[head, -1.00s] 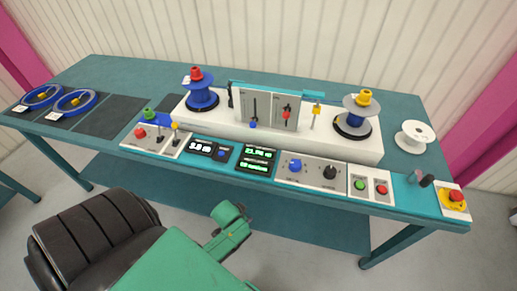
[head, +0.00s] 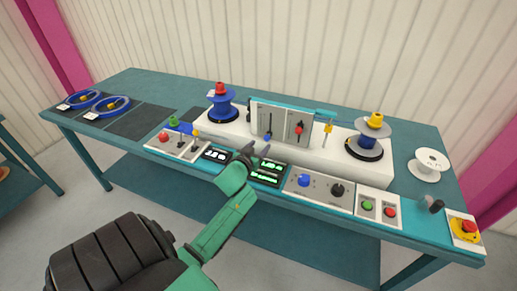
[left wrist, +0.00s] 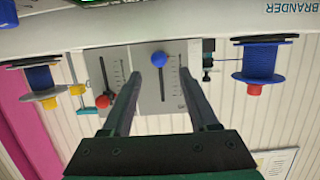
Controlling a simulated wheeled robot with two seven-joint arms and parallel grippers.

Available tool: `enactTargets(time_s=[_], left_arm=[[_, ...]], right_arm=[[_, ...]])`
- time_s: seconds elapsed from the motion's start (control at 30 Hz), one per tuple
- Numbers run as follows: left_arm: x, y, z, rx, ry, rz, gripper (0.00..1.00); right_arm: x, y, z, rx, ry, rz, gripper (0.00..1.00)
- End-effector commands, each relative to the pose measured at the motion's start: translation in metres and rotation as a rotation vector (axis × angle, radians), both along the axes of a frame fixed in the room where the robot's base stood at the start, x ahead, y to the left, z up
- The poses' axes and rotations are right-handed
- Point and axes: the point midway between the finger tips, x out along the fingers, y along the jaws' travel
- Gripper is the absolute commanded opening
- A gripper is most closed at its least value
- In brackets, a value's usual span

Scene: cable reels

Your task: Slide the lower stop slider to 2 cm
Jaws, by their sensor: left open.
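An upright grey panel (head: 283,122) on the white machine carries two vertical sliders. The blue knob (head: 268,136) sits low in its slot; the red knob (head: 299,129) sits higher. Their labels are too small to read. My left gripper (head: 257,151) is open and empty, in front of the panel and below the blue knob. The left wrist view is upside down; there the blue knob (left wrist: 158,59) shows between the fingertips (left wrist: 159,73), apparently still apart from them. The red knob (left wrist: 102,101) shows to the left, outside the fingers. My right gripper is out of view.
A blue reel (head: 223,105) and a grey reel (head: 369,140) flank the panel. A toggle box (head: 180,145), lit displays (head: 268,172) and a knob box (head: 318,190) line the table's front. An emergency stop (head: 465,229) is at the right end.

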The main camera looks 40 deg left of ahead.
Motion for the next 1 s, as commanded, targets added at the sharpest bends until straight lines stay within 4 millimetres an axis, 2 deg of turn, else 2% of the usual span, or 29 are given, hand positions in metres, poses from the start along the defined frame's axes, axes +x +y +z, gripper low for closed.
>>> enactTargets(time_s=[0.4,0.53,0.7,0.93,0.97,1.0], left_arm=[[0.051,0.017,-0.020,0.002,0.002,-0.001,0.60],[0.066,0.022,-0.023,0.001,0.003,0.000,0.60],[0.076,0.026,-0.023,0.000,0.004,0.001,0.60],[0.077,0.026,-0.022,0.000,0.005,0.000,0.60],[0.077,0.026,-0.022,0.000,0.005,-0.001,0.56],[0.077,0.026,-0.022,0.000,0.005,-0.001,0.41]], right_arm=[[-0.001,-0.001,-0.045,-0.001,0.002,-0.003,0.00],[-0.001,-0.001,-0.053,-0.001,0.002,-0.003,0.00],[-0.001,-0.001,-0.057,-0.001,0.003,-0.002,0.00],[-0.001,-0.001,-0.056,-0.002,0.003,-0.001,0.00],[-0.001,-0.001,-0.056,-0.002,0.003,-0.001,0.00],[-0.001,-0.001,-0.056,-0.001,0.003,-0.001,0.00]])
